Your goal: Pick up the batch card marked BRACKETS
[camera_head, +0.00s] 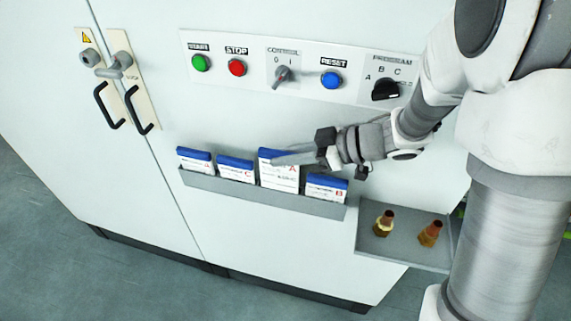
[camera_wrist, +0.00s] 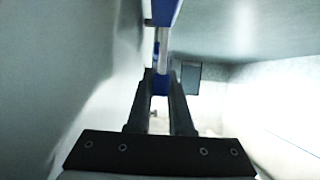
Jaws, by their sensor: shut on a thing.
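Several white batch cards with blue tops stand in a grey rack (camera_head: 225,187) on the machine front. The third card from the left (camera_head: 279,180), with a red letter A, sits higher than its neighbours. Its printed name is too small to read, so I cannot tell whether it says BRACKETS. My gripper (camera_head: 277,160) reaches in from the right and is shut on this raised card. In the wrist view the fingers (camera_wrist: 160,78) close on the thin edge of the blue-topped card (camera_wrist: 163,14). The card's lower end is hidden in or behind the rack.
Other cards flank it: left (camera_head: 194,160), second (camera_head: 235,168) and right (camera_head: 326,187). Above is a control panel (camera_head: 310,70) with buttons and knobs. At lower right a grey tray (camera_head: 385,247) holds two brownish bottle-like items. Door handles (camera_head: 108,104) are at the left.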

